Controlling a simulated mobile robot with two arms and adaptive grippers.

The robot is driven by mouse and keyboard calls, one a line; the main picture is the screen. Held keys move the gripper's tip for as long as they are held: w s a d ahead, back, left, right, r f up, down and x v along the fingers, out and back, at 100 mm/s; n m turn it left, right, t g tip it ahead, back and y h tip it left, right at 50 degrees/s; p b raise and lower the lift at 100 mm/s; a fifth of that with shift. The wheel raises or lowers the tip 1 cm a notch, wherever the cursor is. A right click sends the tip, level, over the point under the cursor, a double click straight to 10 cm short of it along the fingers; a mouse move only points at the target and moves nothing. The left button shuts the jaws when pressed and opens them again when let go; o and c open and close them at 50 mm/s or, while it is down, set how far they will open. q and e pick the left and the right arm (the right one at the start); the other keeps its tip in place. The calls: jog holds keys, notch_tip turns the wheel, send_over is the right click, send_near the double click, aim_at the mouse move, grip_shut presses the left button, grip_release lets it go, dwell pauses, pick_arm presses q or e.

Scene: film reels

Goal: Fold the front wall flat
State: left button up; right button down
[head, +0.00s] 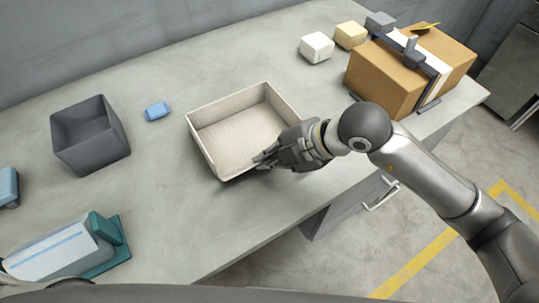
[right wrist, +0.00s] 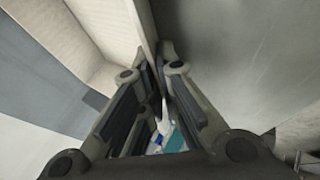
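A cream, open-topped box (head: 201,140) with low walls stands near the middle of the table in the head view. My right gripper (head: 262,160) is at the box's near, front side. In the right wrist view, the front wall (right wrist: 143,18) runs in between the two fingers (right wrist: 160,75). One finger is on the inner side and one on the outer side, and they look closed on its edge. The hand hides part of the front wall in the head view. The front wall looks upright. My left gripper is not in view.
A grey open bin (head: 92,150) and a small blue block (head: 157,111) lie to the left. A teal-ended device (head: 105,240) is at the front left. A cardboard box (head: 385,78) with a dark frame, and two pale blocks (head: 317,47), stand at the back right.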

jog(key=c, duration=2.2)
grip_release()
jog(key=o, duration=0.5)
jog(key=shift+r, duration=0.1)
jog(key=v, duration=1.2)
